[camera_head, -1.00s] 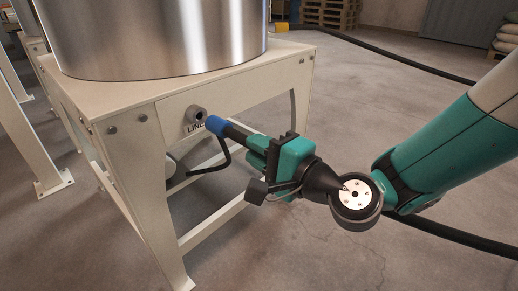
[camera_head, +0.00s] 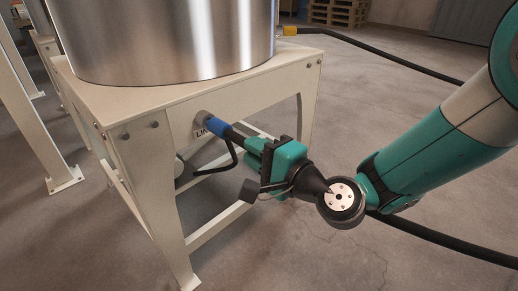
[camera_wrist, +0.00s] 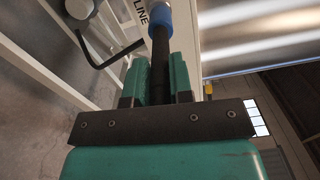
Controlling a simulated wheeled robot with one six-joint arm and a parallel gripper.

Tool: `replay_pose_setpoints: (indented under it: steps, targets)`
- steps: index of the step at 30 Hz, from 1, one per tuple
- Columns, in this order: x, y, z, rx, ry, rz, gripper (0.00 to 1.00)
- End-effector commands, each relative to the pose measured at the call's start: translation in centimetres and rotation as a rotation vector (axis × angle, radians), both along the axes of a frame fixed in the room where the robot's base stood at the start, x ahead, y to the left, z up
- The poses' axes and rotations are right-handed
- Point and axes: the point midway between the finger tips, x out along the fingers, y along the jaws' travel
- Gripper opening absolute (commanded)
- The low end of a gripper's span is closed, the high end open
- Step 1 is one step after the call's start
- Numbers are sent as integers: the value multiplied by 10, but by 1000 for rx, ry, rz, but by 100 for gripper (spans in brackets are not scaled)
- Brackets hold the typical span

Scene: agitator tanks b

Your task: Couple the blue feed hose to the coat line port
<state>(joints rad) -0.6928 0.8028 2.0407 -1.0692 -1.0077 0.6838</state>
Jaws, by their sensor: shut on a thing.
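The blue feed hose (camera_head: 215,127) has a blue collar at its front end and a black body behind it. My gripper (camera_head: 254,146) is shut on the black body, behind the collar. The port (camera_head: 201,116) is a short grey stub on the tank stand's front panel. The collar's front end is at the stub and appears to touch it; how far it is seated cannot be told. In the wrist view the collar (camera_wrist: 160,15) is ahead of my gripper (camera_wrist: 156,72), and the port is hidden. The "LINE" label (camera_head: 201,132) is partly covered by the collar.
A steel tank (camera_head: 165,40) stands on the cream stand (camera_head: 140,100). A bent black piece (camera_head: 232,160) hangs below the hose. Pallets (camera_head: 335,12) stand at the back.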

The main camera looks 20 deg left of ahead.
Motion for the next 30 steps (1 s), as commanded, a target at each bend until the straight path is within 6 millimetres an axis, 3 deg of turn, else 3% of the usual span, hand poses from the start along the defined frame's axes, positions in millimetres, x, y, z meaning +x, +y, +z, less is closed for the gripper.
replay_pose_setpoints:
  steps: [13, 14, 17, 30]
  targets:
    - [4, 11, 1, -1, 0, 1, 0]
    - [4, 11, 0, 0, 0, 0, 25]
    - [4, 11, 0, 0, 0, 0, 48]
    - [4, 10, -1, -1, 2, 0, 50]
